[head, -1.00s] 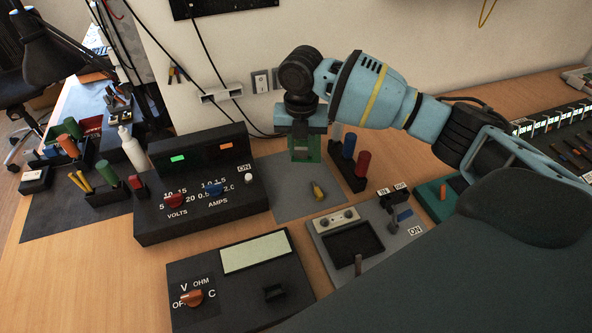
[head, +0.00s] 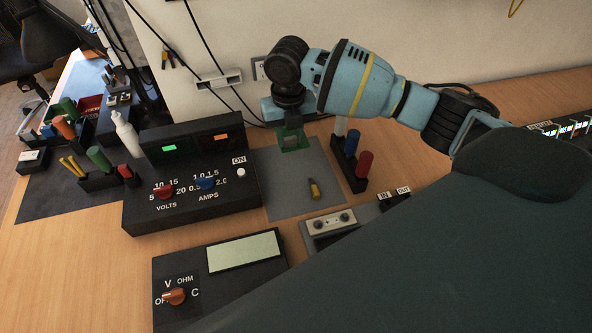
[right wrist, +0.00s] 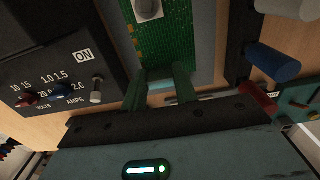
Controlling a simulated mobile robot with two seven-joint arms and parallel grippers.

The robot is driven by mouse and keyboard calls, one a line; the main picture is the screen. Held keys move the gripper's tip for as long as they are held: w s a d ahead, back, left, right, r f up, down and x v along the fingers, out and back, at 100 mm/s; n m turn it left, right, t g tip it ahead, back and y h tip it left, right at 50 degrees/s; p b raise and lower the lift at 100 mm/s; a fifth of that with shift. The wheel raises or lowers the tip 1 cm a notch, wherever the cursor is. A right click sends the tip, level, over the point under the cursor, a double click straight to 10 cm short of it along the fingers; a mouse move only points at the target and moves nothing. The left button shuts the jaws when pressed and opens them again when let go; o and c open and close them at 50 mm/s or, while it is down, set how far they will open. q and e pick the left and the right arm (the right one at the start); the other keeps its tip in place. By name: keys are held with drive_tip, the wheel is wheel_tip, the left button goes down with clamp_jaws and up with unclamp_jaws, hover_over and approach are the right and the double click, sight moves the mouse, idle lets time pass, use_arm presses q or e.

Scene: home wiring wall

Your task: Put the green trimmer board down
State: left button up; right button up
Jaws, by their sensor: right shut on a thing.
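The green trimmer board (head: 294,143) is held in my right gripper (head: 290,126), over the back part of the grey mat (head: 290,190). The right wrist view shows the board (right wrist: 165,35) large, with a round pale part on it, between the two fingers of my right gripper (right wrist: 160,82). The fingers hide the near end of the board. I cannot tell whether the board touches the mat. A small yellow-and-dark object (head: 314,189) lies on the mat in front of the board. My left gripper is not in view.
The black power supply (head: 190,190) stands left of the mat. A dark rack with a blue (head: 352,143) and a red cylinder (head: 364,164) stands to its right. A meter (head: 220,280) is in front. The wall socket (head: 258,70) is behind. The mat's middle is mostly clear.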

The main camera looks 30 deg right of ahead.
drive_tip(key=shift+f+b, duration=0.3)
drive_tip(key=shift+f, duration=4.65)
drive_tip(key=shift+f, duration=0.15)
drive_tip(key=o, duration=1)
drive_tip(key=shift+c, duration=0.2)
wheel_tip(320, 180, up, 12)
drive_tip(key=shift+r+p, duration=0.15)
drive_tip(key=shift+p, duration=0.3)
